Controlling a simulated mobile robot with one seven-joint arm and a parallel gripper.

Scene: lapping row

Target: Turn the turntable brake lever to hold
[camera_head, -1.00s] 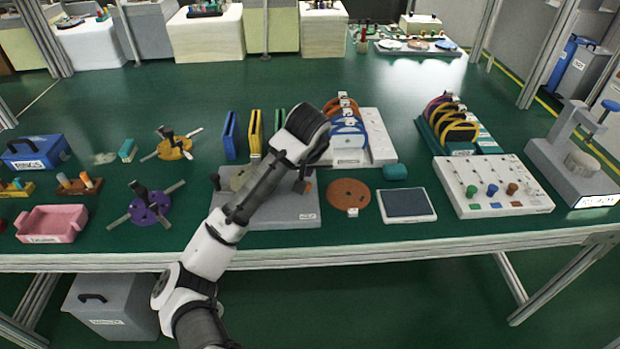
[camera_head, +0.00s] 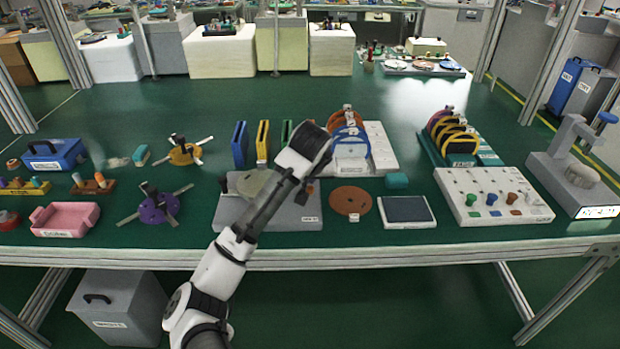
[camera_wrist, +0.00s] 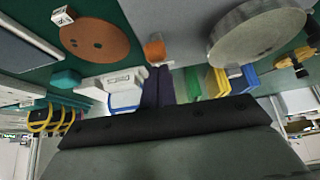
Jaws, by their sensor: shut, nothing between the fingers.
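The turntable is a round grey disc (camera_head: 252,184) on a flat grey base (camera_head: 268,216) near the table's front edge. In the wrist view the disc (camera_wrist: 256,32) is at upper right. An orange knob (camera_wrist: 154,48), seemingly the brake lever's end, stands beside the disc and apart from it. The rest of the lever is not clear, and my arm mostly covers this area in the head view. My gripper (camera_wrist: 158,86) is shut and empty, its dark fingers just below the knob in the wrist picture. I cannot tell whether they touch it.
A brown disc (camera_head: 350,200) and a dark-topped tablet (camera_head: 406,209) lie right of the base. Blue (camera_head: 240,145) and yellow (camera_head: 262,142) upright plates stand behind it. A purple fixture (camera_head: 159,208) is to the left. A white knob panel (camera_head: 493,196) is farther right.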

